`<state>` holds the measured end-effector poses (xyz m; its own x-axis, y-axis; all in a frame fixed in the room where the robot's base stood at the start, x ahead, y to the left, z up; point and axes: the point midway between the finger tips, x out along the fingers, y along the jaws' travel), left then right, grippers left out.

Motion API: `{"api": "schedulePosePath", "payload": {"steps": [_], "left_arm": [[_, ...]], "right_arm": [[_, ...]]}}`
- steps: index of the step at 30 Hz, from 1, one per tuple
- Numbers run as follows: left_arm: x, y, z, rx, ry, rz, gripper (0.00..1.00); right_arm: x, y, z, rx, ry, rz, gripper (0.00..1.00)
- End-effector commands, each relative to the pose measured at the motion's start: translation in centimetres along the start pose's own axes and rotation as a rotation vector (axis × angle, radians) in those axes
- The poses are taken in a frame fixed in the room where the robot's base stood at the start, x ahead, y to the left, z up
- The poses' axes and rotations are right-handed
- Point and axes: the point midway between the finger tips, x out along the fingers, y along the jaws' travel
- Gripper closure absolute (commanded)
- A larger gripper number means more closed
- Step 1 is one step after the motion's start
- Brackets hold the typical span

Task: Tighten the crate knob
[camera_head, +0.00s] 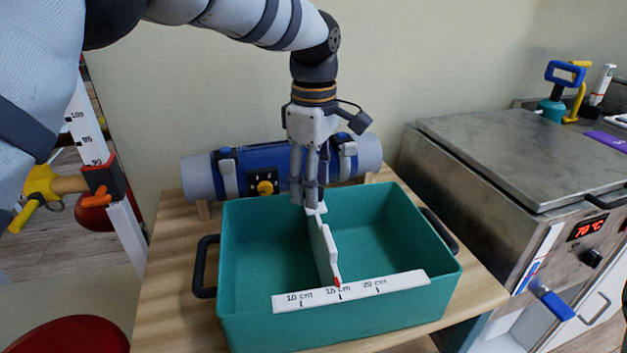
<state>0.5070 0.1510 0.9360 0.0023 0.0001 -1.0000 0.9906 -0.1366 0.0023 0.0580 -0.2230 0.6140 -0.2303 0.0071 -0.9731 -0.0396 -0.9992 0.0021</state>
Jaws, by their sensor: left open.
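A teal crate (232,287) with black side handles stands on the wooden table. A white divider (325,250) runs front to back inside it, with a red pointer (337,282) at its front end by the 15 cm mark of the white scale (405,284). My left gripper (309,200) points down over the divider's far end, its fingers open but close together. A small white part (316,210) shows just below the fingertips; I cannot tell whether it is the crate knob or whether they touch it. My right gripper is out of view.
Behind the crate lies a blue and grey cylinder (225,172) with a yellow knob (265,188). A metal heater box (500,150) with a red 70 °C display stands close on the right. A white scale post (125,235) and a red seat (65,338) are at left.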

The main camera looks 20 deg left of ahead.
Motion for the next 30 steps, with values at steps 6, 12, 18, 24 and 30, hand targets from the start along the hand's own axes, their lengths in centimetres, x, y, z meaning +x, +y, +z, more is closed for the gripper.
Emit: {"api": "schedulePosePath", "payload": {"steps": [6, 12, 18, 24, 30], "left_arm": [[0.45, -0.01, 0.00, 0.000, 0.000, 0.000, 0.51], [0.43, -0.01, -0.01, 0.000, 0.000, -0.001, 0.78], [0.42, -0.01, -0.01, 0.000, 0.000, -0.001, 0.99], [0.36, -0.01, -0.01, 0.024, 0.000, 0.000, 0.99], [0.27, -0.02, -0.03, 0.123, 0.001, 0.001, 0.99]], "right_arm": [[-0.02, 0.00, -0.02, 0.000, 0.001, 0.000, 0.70], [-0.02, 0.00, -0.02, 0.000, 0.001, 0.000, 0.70], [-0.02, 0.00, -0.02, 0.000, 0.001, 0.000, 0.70], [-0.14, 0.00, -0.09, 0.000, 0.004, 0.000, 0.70], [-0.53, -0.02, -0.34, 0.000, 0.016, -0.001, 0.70]]}}
